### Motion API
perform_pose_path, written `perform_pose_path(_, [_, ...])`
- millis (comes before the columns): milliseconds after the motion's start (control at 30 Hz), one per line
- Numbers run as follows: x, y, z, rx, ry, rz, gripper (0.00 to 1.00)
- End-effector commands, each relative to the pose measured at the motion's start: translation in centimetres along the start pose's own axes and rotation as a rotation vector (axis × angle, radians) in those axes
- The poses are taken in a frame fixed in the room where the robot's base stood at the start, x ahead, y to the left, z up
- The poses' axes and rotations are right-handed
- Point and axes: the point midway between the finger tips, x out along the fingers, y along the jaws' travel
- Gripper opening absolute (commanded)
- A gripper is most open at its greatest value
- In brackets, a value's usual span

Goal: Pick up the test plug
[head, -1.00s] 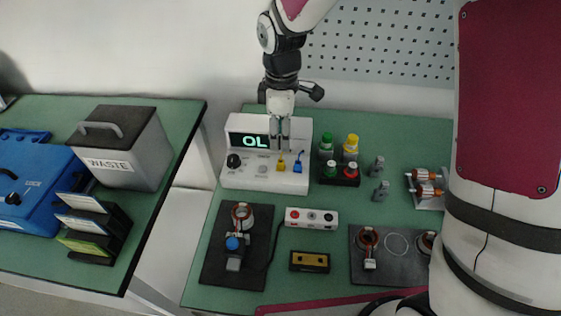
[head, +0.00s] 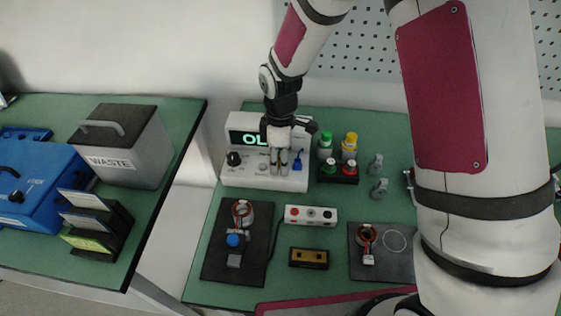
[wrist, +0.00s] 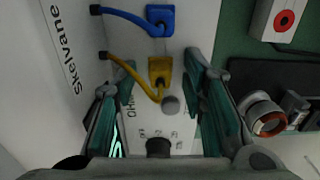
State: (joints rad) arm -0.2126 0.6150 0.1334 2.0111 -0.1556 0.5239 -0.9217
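A yellow plug (wrist: 160,72) with a yellow cable stands on the white meter (head: 240,178). A blue plug (head: 298,161) with a blue cable is beside it on the meter, and it also shows in the wrist view (wrist: 160,18). My gripper (head: 279,170) is over the front of the meter. In the wrist view my gripper (wrist: 162,62) is open, with one finger on each side of the yellow plug and visible gaps to both. In the head view my fingers hide the yellow plug. I cannot tell which plug is the test plug.
The meter's display reads OL (head: 255,139), partly covered by my gripper. A white box with sockets (head: 311,216) lies in front. A grey knob (wrist: 171,105) is near my fingers.

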Motion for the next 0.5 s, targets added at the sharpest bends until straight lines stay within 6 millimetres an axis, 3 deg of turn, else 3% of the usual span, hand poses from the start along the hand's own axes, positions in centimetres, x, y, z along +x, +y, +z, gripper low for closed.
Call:
perform_pose_path(33, [-0.01,0.00,0.00,0.000,0.000,0.000,0.36])
perform_pose_path(200, [-0.02,-0.01,-0.01,0.000,0.000,0.000,0.00])
perform_pose_path(500, [0.02,-0.02,0.01,0.000,0.000,-0.001,0.00])
